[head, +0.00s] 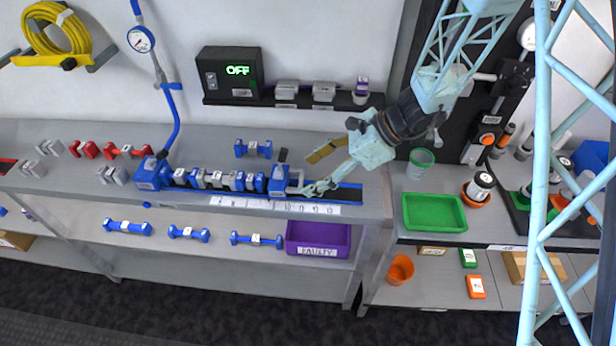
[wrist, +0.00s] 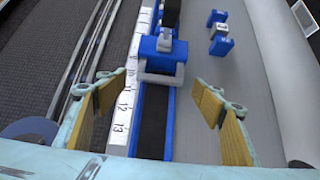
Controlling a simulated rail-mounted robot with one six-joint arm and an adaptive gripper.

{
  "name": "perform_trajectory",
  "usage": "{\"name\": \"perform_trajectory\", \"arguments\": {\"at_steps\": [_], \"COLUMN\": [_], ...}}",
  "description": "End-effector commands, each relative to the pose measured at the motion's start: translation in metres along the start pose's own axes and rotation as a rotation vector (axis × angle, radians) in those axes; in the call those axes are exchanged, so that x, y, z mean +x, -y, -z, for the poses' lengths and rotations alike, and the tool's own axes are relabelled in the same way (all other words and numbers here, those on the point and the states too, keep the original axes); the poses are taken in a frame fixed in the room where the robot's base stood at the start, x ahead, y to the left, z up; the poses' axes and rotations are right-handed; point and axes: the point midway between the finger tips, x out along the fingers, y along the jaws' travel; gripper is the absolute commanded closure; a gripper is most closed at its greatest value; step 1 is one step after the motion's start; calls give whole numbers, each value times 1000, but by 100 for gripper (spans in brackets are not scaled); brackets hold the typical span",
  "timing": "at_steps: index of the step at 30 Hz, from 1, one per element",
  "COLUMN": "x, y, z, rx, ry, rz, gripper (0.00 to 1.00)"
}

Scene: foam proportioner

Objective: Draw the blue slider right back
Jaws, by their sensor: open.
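The blue slider (head: 276,184) sits on the dark rail (head: 347,194) at the right end of a row of grey and blue pieces (head: 215,180). It has a black upright handle (head: 283,156) and a grey block on its near side in the wrist view. My gripper (head: 311,172) is open just right of the slider. In the wrist view the slider (wrist: 163,50) lies ahead, between the lines of my two tan-padded fingers (wrist: 163,78). No finger visibly touches it. The bare rail (wrist: 154,115) runs back between the fingers.
A white number scale (wrist: 130,85) runs along the rail. A loose blue-ended piece (head: 253,149) lies on the bench behind it. A purple FAULTY bin (head: 318,251) is on the shelf below. A black display box (head: 230,73) reads OFF.

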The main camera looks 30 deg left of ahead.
Motion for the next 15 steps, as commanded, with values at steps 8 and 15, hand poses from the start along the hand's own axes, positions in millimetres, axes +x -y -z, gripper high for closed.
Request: {"name": "perform_trajectory", "arguments": {"at_steps": [8,15], "x": [17,19], "y": [0,0], "z": [0,0], "rx": [0,0], "ry": [0,0], "rz": [0,0], "gripper": [38,38]}}
